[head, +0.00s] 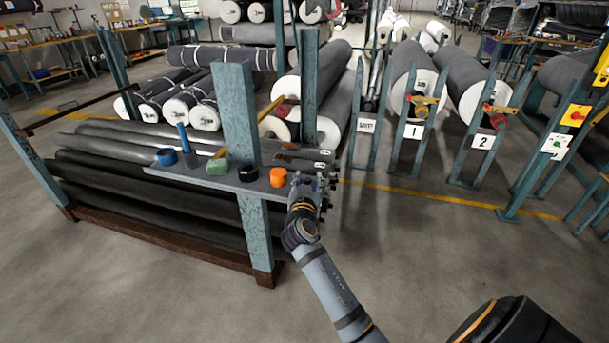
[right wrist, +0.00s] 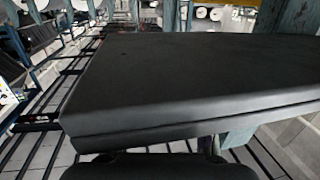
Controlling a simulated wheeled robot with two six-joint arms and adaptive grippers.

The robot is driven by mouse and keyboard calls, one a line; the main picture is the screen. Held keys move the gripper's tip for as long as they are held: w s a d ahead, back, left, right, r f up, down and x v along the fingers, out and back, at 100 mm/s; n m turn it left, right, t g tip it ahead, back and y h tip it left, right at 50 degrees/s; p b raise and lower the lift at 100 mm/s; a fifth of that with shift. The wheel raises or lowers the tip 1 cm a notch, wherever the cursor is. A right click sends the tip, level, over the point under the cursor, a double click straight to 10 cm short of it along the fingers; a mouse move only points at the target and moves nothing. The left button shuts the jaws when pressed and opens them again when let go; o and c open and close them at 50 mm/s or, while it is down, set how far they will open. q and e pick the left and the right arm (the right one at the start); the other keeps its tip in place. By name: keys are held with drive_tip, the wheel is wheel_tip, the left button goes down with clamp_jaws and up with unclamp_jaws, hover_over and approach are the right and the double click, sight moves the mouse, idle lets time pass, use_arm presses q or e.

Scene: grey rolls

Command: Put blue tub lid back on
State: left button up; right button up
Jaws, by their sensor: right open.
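A short blue round item (head: 167,157) sits near the left end of a narrow grey shelf (head: 200,176). A taller blue cylinder (head: 183,137) stands beside it. Both are too small to tell whether either is the tub or its lid. My right gripper (head: 311,182) is open at the right end of the shelf, close to an orange ring (head: 278,177), with no item visible in it. In the right wrist view a large dark slab-like surface (right wrist: 190,80) fills the middle, and what it is cannot be told. My left gripper is not in view.
A green block (head: 217,166) and a black ring (head: 247,173) lie on the shelf between the blue items and the orange ring. Dark fabric rolls (head: 150,205) lie in the rack below. The floor (head: 410,265) at right is clear.

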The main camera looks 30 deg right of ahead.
drive_tip(key=shift+s+r, duration=0.1)
drive_tip(key=shift+r, duration=0.2)
drive_tip(key=shift+s+a+r, duration=0.2)
drive_tip(key=shift+s+a, duration=0.05)
drive_tip(key=shift+a, duration=0.1)
drive_tip(key=shift+c, duration=1.2)
drive_tip(key=shift+w+d+f, duration=0.15)
drive_tip(key=shift+d, duration=0.05)
drive_tip(key=c, duration=0.4)
clamp_jaws()
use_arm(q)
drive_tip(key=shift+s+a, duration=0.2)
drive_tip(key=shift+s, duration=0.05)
use_arm(e)
drive_tip(key=shift+a, duration=0.1)
